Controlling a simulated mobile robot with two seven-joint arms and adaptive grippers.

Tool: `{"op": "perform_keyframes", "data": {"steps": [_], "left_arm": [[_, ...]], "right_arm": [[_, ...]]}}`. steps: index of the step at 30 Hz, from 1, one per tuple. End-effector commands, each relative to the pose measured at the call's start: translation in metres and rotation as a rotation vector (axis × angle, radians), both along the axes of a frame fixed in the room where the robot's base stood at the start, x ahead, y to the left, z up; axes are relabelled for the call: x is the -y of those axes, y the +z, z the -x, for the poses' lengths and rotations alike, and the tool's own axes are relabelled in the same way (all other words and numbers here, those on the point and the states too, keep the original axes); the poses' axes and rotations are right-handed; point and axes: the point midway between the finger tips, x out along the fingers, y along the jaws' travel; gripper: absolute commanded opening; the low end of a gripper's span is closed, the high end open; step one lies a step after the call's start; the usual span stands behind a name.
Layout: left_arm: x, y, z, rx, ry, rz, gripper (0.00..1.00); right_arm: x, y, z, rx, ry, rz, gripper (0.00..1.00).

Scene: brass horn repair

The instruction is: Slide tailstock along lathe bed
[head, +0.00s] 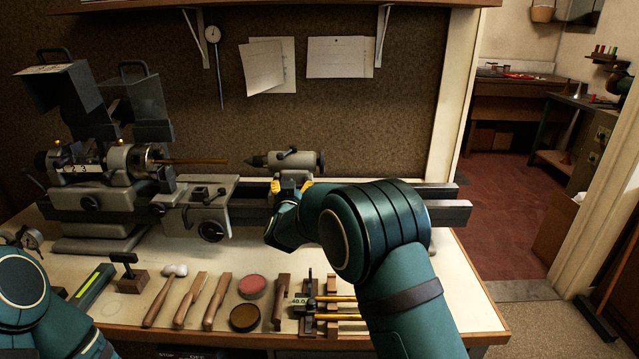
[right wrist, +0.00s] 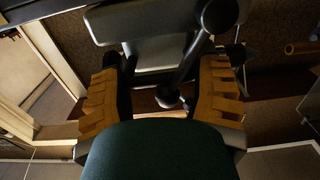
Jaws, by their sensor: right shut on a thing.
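The grey tailstock (head: 306,162) sits on the lathe bed (head: 448,212), right of the carriage, its pointed center facing left. My right gripper (head: 291,185) is at the tailstock's lower front, its yellow-orange finger pads on either side of its base. In the right wrist view the tailstock body (right wrist: 146,54) lies across the fingertips. A dark lever with a ball end (right wrist: 168,97) hangs between the fingers of the right gripper (right wrist: 166,75). The exact contact is partly hidden.
The headstock (head: 120,160) holds a brass rod (head: 190,162) pointing toward the tailstock. The carriage (head: 205,205) with its handwheel stands left of my gripper. Mallets (head: 160,297), files, round tins (head: 244,318) and a small rack line the bench front. The bed right of the tailstock is clear.

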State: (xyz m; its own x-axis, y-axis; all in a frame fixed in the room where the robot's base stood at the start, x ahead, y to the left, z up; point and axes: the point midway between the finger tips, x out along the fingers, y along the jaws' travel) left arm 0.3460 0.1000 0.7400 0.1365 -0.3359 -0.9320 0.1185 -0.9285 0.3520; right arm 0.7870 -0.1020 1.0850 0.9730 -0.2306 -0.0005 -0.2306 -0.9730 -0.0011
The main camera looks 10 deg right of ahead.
Motion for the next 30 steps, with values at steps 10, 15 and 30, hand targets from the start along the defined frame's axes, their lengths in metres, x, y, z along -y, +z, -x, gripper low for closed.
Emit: {"op": "perform_keyframes", "data": {"steps": [10, 15, 30], "left_arm": [[0.0, 0.012, 0.002, -0.006, -0.001, 0.001, 0.47], [0.0, 0.012, 0.003, -0.006, -0.001, 0.001, 0.47], [0.0, 0.012, 0.003, -0.006, -0.001, 0.001, 0.47]], "right_arm": [[-0.038, 0.003, -0.01, 0.005, 0.001, 0.001, 0.22], [-0.041, 0.002, -0.011, 0.005, -0.001, 0.001, 0.22], [-0.039, 0.002, -0.011, 0.005, -0.004, 0.001, 0.98]]}}
